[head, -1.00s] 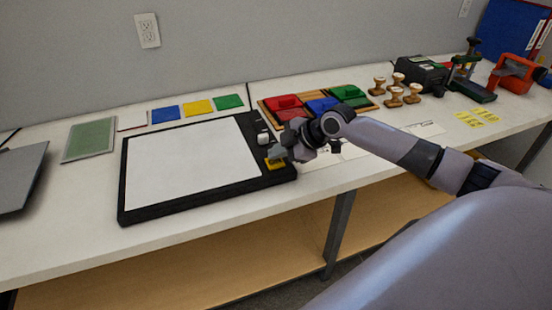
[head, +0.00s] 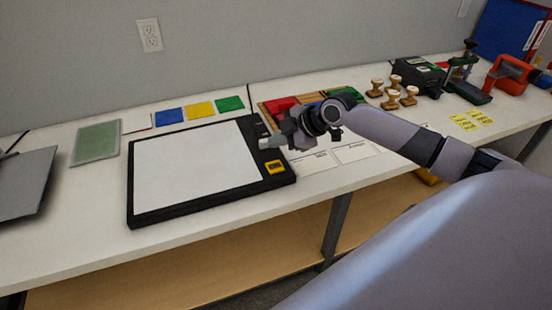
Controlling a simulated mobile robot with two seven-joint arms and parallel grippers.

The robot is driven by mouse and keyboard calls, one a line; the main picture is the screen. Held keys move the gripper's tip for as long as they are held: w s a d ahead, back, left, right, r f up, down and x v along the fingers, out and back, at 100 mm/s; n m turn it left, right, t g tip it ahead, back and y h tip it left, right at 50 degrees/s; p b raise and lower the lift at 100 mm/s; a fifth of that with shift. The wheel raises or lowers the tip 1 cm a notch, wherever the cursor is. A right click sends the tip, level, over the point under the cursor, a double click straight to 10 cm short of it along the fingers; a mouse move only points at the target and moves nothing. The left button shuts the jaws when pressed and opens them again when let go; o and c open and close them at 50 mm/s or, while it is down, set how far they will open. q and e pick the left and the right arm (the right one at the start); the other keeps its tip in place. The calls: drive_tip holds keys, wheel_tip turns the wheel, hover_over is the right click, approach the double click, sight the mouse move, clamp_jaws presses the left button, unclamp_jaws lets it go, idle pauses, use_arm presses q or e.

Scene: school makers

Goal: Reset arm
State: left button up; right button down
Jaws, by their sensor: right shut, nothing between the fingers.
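My right arm comes in from the right over the table. Its gripper (head: 268,143) is shut and empty, just above the right edge of a black-framed board with a white surface (head: 195,172). A yellow block (head: 275,167) sits on the board's right border, a little below the gripper in the picture and apart from it. My left gripper is not in view.
Blue (head: 169,117), yellow (head: 200,109) and green (head: 230,104) squares lie behind the board. A wooden tray (head: 262,108) with coloured pads is partly hidden by my arm. Several wooden stamps (head: 391,103) stand farther right. White cards (head: 355,152) lie near the front edge.

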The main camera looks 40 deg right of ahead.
drive_tip(key=shift+r, duration=0.2)
idle(0.3)
drive_tip(key=shift+g, duration=0.9)
drive_tip(key=s+a+f, duration=0.3)
drive_tip(key=a+f, duration=0.1)
drive_tip(key=a, duration=0.1)
drive_tip(key=s+a+f, duration=0.1)
drive_tip(key=s+a, duration=0.1)
drive_tip(key=shift+s+a+f, duration=0.3)
drive_tip(key=shift+s+f, duration=0.05)
drive_tip(key=shift+f, duration=0.05)
drive_tip(key=s+a+f+m+g, duration=0.1)
drive_tip(key=s+a+f+m, duration=0.25)
drive_tip(key=s+a, duration=0.5)
drive_tip(key=s+d+m+g+h, duration=0.15)
drive_tip(key=s+m, duration=0.25)
drive_tip(key=s, duration=0.5)
drive_tip(key=s+d+m+h, duration=0.3)
drive_tip(key=s+m, duration=0.2)
drive_tip(key=s, duration=0.3)
drive_tip(key=w+a+f+t+y, duration=0.2)
drive_tip(key=w+a+f+t, duration=0.1)
drive_tip(key=w+f+t, duration=0.3)
drive_tip(key=shift+f+t, duration=0.35)
drive_tip(key=shift+f, duration=1.05)
